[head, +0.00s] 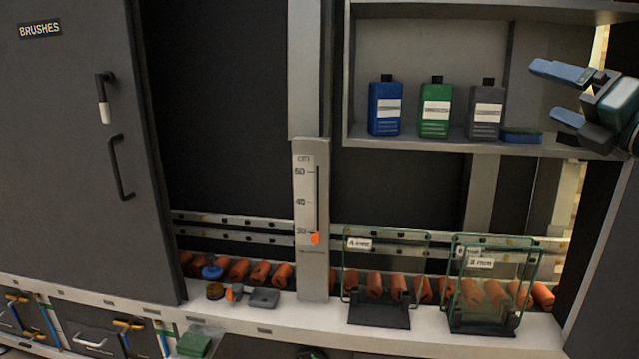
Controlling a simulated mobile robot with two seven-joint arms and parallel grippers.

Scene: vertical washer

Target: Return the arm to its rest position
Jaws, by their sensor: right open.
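My right gripper (560,96) is at the upper right of the head view, its blue fingers pointing left. The fingers are spread apart with nothing between them. It is in front of the right end of the shelf, to the right of the bottles and apart from them. My left gripper does not show in the head view.
A shelf (440,143) holds a blue bottle (386,108), a green bottle (435,108) and a grey bottle (486,110). Glass panes in a black stand (378,314) rest on the ledge. A dark door (70,150) labelled BRUSHES is at left. Several orange rollers line the back.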

